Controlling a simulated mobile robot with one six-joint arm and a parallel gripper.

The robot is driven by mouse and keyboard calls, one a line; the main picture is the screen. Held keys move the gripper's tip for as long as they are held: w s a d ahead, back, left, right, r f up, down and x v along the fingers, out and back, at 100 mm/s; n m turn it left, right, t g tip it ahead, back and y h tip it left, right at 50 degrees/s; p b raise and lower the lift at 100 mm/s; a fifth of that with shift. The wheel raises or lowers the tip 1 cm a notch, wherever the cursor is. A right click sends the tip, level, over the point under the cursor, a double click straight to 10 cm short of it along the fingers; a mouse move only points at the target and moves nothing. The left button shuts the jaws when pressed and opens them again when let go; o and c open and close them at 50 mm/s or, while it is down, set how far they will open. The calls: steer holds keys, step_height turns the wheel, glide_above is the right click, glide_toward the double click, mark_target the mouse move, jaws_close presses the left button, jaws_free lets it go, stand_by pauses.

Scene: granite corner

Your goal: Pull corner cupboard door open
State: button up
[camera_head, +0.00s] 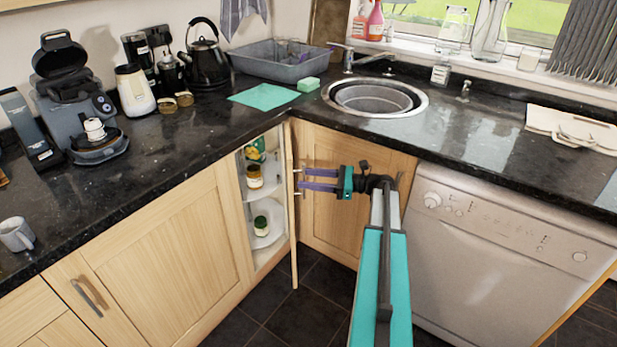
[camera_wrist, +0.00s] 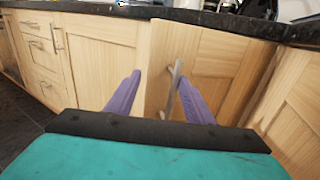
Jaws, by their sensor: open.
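The corner cupboard door (camera_head: 291,215) stands partly open and shows nearly edge-on in the head view. Shelves with jars are visible to its left. In the wrist view the wooden door panel (camera_wrist: 220,60) faces me and carries an upright metal bar handle (camera_wrist: 174,88). My gripper (camera_head: 303,179) is to the right of the door, at handle height. In the wrist view its purple fingers (camera_wrist: 160,88) are apart, with the handle between them, nearer the right finger. I cannot tell whether a finger touches the handle.
The cupboard interior (camera_head: 262,190) holds jars on white shelves. A wooden panel (camera_head: 335,185) and a dishwasher (camera_head: 490,255) stand to the right. The black countertop (camera_head: 190,140) overhangs the doors. Dark tiled floor (camera_head: 310,300) is clear below.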

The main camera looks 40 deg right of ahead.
steer(key=o, duration=1.1)
steer(key=s+a, duration=0.2)
steer(key=s, duration=0.1)
steer(key=shift+s, duration=0.15)
steer(key=shift+o, duration=1.2)
steer(key=shift+s+a, duration=0.2)
steer(key=shift+s, duration=0.1)
steer(key=shift+s+a, duration=0.3)
steer(key=shift+s, duration=0.25)
steer(key=shift+s+a, duration=0.3)
steer(key=shift+s, duration=0.25)
steer(key=shift+s+a+r, duration=0.25)
steer(key=shift+s, duration=0.25)
steer(key=shift+s+a+r, duration=0.2)
steer(key=shift+s+r, duration=0.05)
steer(key=shift+s, duration=0.25)
steer(key=c, duration=1.4)
steer(key=s, duration=0.1)
steer(key=s+a, duration=0.1)
steer(key=shift+s+a, duration=0.15)
steer(key=shift+s, duration=0.25)
steer(key=shift+r, duration=0.1)
